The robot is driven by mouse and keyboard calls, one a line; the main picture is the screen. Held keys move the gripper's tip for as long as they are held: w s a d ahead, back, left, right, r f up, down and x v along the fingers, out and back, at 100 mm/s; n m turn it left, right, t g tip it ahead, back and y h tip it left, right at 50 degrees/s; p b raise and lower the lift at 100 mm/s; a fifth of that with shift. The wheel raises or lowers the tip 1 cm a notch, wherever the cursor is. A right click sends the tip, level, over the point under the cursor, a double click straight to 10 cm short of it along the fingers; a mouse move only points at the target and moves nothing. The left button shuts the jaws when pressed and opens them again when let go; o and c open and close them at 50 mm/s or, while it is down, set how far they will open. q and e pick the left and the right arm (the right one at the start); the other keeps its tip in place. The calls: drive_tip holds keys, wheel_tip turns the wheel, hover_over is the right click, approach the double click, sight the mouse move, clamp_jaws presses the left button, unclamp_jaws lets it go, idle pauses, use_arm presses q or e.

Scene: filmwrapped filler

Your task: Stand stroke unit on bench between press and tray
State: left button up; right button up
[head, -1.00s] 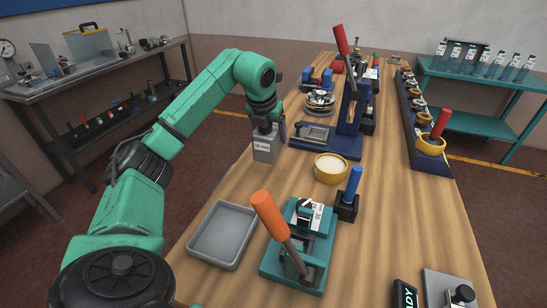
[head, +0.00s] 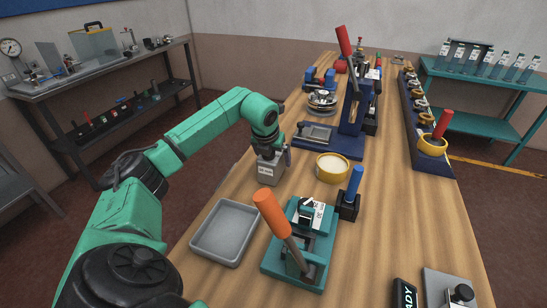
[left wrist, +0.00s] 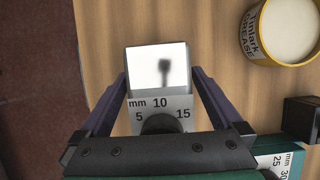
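The stroke unit appears to be a grey block (head: 269,169) with a small label. My left gripper (head: 270,148) is shut on it from above, and the block looks upright. In the left wrist view the block (left wrist: 158,72) sits between the two purple fingers, with a millimetre scale on a nearer face. I cannot tell if its base touches the bench (head: 385,215). The empty grey tray (head: 225,232) is nearer, at left. The teal press (head: 300,265) with the orange lever stands right of the tray. A blue press (head: 352,110) stands behind. My right gripper is not in view.
A yellow tub (head: 332,168) stands right of the block and also shows in the left wrist view (left wrist: 285,30). The bench's left edge is close to the block. Bare wood lies between block and tray.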

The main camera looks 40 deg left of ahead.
use_arm(q)
drive_tip(key=shift+r, duration=0.25)
drive_tip(key=b+v, duration=0.1)
drive_tip(key=v, duration=1)
drive_tip(key=shift+s+d+r, duration=0.1)
drive_tip(key=shift+s+r, duration=0.1)
drive_tip(key=shift+r, duration=0.15)
